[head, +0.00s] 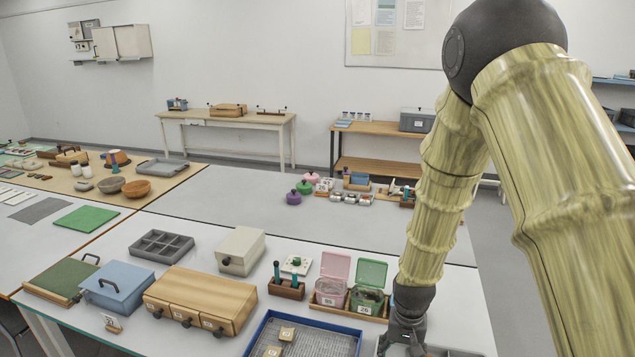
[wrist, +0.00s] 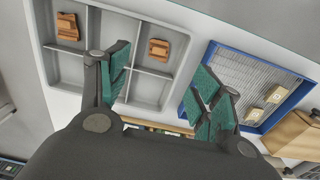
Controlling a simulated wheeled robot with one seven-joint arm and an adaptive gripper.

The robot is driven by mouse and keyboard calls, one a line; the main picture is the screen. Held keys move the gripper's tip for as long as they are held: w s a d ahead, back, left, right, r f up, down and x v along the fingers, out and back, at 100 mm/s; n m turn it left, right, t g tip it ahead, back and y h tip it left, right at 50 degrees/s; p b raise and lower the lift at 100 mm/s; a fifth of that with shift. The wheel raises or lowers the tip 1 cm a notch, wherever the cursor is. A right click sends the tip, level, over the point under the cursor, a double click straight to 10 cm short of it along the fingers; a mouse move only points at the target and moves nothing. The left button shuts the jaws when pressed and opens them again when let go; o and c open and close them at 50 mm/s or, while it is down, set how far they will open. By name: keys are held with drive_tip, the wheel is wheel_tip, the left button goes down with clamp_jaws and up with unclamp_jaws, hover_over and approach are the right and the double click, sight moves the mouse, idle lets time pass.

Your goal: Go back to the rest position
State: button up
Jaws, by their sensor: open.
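My gripper (head: 402,328) is at the lower right of the head view, low over the front part of the table. In the wrist view my gripper (wrist: 158,85) shows its two green-padded fingers spread wide apart with nothing between them. Below it in the wrist view is a grey divided tray (wrist: 137,88). One orange-brown sherd (wrist: 67,27) lies in its upper left compartment and another sherd (wrist: 158,49) in the compartment to the right. The fingers hide part of the tray.
A blue-rimmed tray (head: 258,325) with a ridged grey floor holds two tan labelled pieces. A wooden drawer box (head: 203,297), a pink open-lidded box (head: 333,280) and a green open-lidded box (head: 370,285) stand close by. The grey table top (head: 235,205) behind has clear room.

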drive_tip(key=s+d+f+n+b, duration=0.1)
drive_tip(key=s+d+f+b, duration=0.15)
drive_tip(key=s+f, duration=1.55)
drive_tip(key=s+f+n+b, duration=0.1)
drive_tip(key=s+f, duration=0.3)
drive_tip(key=s, duration=0.4)
drive_tip(key=s+f+b, duration=0.1)
drive_tip(key=s+f, duration=0.3)
drive_tip(key=s, duration=0.3)
drive_tip(key=shift+s+n, duration=0.4)
drive_tip(key=shift+r, duration=0.1)
